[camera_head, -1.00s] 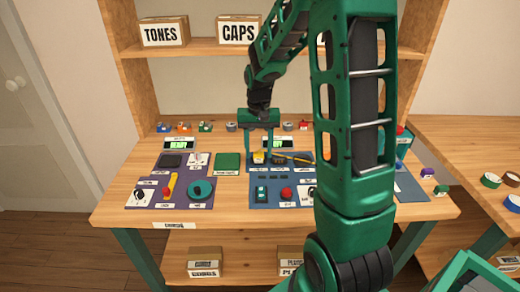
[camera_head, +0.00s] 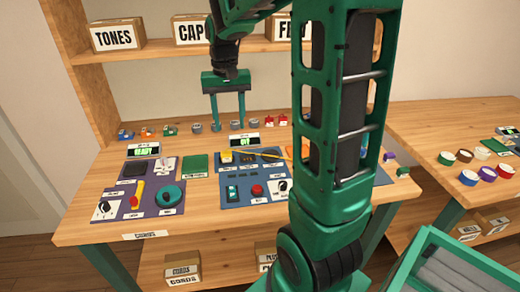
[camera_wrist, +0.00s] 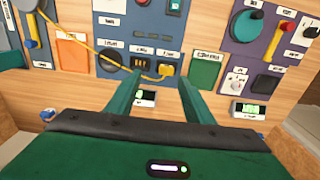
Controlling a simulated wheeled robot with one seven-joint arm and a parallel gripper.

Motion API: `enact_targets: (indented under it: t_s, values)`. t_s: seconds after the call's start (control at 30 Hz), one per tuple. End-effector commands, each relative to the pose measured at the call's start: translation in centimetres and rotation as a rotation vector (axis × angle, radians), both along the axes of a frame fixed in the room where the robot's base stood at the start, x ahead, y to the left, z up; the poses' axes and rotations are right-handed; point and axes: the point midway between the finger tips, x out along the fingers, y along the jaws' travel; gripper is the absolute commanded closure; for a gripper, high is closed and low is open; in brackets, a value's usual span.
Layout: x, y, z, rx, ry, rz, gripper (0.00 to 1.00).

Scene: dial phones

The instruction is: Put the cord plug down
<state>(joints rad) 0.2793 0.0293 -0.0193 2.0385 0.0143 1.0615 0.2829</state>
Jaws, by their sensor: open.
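The yellow cord plug (camera_head: 226,157) sits at the upper left of the middle blue panel (camera_head: 232,194). In the wrist view the plug (camera_wrist: 166,69) is at a dark socket block, with its yellow cord (camera_wrist: 88,54) running off to the left. I cannot tell whether it is seated in a socket or only resting there. My gripper (camera_head: 228,126) is open and empty, its fingers pointing down above and behind the plug. In the wrist view its fingertips (camera_wrist: 159,78) are spread, with the plug seen between them and apart from them.
A purple panel (camera_head: 128,208) with a teal dial and a green pad (camera_head: 194,166) lie to the left. Small coloured items line the table's back. Labelled boxes stand on the shelf (camera_head: 160,47) above. A side table (camera_head: 440,122) is on the right. My arm hides the table's right part.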

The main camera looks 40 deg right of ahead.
Motion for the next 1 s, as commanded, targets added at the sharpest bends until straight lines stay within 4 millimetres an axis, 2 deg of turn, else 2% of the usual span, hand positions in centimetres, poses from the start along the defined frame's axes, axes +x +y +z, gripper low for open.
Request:
enact_targets:
  t_s: [0.03, 0.13, 0.3, 0.4, 0.5, 0.6, 0.7, 1.0]
  values:
    - [-2.0, 0.1, 0.4, -0.005, -0.002, 0.001, 0.52]
    - [-6.5, 0.2, 0.6, -0.013, -0.001, 0.002, 0.52]
    - [-14.3, 0.9, 0.0, -0.011, 0.002, 0.011, 0.52]
    - [-18.4, 1.5, -0.9, -0.003, 0.001, 0.018, 0.52]
    - [-21.7, 2.1, -1.9, 0.007, 0.001, 0.026, 0.52]
    - [-23.9, 2.2, -2.7, 0.015, 0.001, 0.033, 0.52]
    - [-25.0, 1.5, -3.2, 0.020, 0.001, 0.036, 0.52]
    - [-25.4, 1.7, -3.4, 0.022, 0.002, 0.038, 0.52]
